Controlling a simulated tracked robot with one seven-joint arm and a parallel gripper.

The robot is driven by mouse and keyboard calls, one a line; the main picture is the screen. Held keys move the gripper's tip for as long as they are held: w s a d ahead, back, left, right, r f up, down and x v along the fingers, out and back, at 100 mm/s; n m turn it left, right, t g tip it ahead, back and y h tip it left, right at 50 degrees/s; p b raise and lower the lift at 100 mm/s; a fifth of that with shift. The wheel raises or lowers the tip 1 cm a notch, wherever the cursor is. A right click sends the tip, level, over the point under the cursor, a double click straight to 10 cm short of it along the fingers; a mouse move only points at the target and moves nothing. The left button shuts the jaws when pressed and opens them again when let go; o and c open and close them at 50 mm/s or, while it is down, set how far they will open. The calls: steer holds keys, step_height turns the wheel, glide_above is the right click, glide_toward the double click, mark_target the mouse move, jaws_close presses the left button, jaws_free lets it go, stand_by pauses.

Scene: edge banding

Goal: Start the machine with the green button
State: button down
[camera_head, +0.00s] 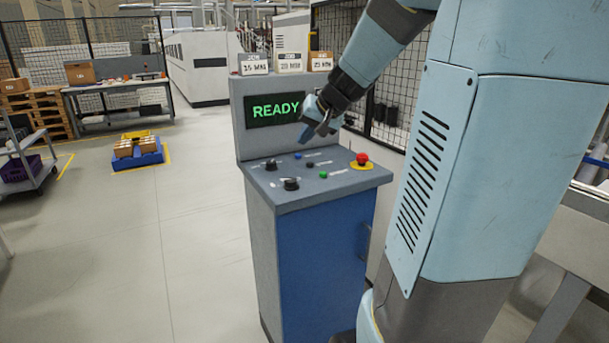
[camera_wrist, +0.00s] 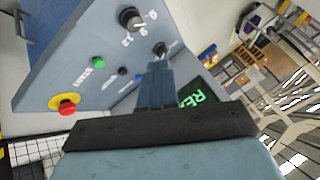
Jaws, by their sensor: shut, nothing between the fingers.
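The control console (camera_head: 320,240) has a blue front and a grey sloped panel. Its screen (camera_head: 274,109) reads READY in green. The green button (camera_head: 323,174) sits near the panel's front, left of the red emergency stop (camera_head: 361,159) on its yellow base. In the wrist view the green button (camera_wrist: 99,62) is next to the word START, with the red stop (camera_wrist: 66,105) to its lower left. My gripper (camera_head: 316,134) is shut and empty, above the back of the panel in front of the screen. In the wrist view my gripper (camera_wrist: 158,66) is apart from the green button, to its right.
The panel also carries black knobs (camera_head: 291,184), a blue button (camera_head: 298,155) and a black button (camera_head: 310,164). Labelled boxes (camera_head: 290,61) stand on top of the console. A mesh fence (camera_head: 390,100) is behind. Open floor (camera_head: 150,240) lies to the left.

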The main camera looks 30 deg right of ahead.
mark_target(323, 174)
steer(key=w+d+f+m+t+h, duration=0.1)
steer(key=w+d+f+m, duration=0.2)
steer(key=w+d, duration=0.6)
steer(key=d+f, duration=0.1)
steer(key=d, duration=0.1)
steer(key=shift+d+h, duration=0.3)
steer(key=shift+d, duration=0.1)
steer(key=shift+f, duration=4.45)
